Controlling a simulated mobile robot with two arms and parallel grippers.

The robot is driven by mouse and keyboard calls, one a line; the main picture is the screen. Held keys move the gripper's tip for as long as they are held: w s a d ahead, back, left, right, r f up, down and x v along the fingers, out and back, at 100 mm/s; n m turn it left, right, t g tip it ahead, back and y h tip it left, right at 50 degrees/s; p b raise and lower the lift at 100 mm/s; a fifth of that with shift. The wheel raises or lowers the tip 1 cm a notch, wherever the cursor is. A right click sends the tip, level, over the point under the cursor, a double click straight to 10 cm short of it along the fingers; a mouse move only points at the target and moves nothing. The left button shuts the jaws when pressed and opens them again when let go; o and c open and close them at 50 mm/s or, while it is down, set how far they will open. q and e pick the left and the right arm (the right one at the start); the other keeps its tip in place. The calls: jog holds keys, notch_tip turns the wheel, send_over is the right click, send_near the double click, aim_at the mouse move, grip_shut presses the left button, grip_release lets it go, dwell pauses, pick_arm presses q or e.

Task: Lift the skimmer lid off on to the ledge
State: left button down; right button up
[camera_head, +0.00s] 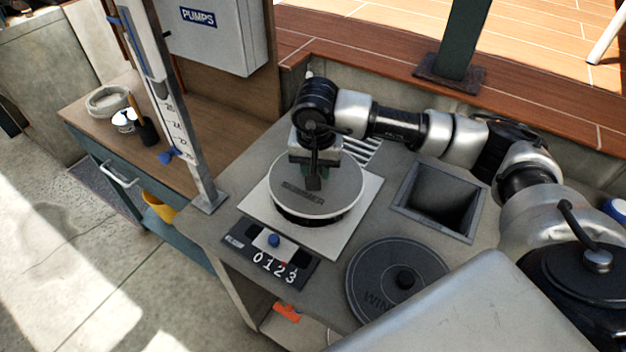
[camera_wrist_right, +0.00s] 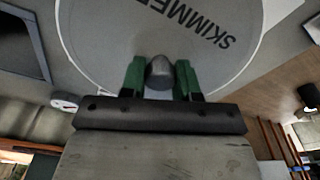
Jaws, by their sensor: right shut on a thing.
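The skimmer lid (camera_head: 342,190) is a round grey disc marked "SKIMMER" over a pale square plate (camera_head: 366,203). My right gripper (camera_head: 313,181) reaches down over its middle. In the right wrist view, the green fingers of the right gripper (camera_wrist_right: 160,80) stand on both sides of the lid's grey knob (camera_wrist_right: 160,69), shut on it. The lid (camera_wrist_right: 120,30) fills the top of that view. A dark round band shows under its near edge; I cannot tell how far it is raised. My left gripper is out of view.
A square open pit (camera_head: 438,200) lies right of the plate, and a dark round lid (camera_head: 380,260) in front. A number board (camera_head: 268,262) stands near the front edge. A tall measuring post (camera_head: 180,120) rises at left. The wooden deck (camera_head: 390,90) runs behind.

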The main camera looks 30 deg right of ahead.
jog(key=s+d+r+b, duration=0.2)
jog(key=s+d+r, duration=0.4)
jog(key=s+d, duration=0.1)
jog(key=shift+s+r, duration=0.15)
jog(key=shift+s, duration=0.6)
jog(key=shift+s, duration=0.1)
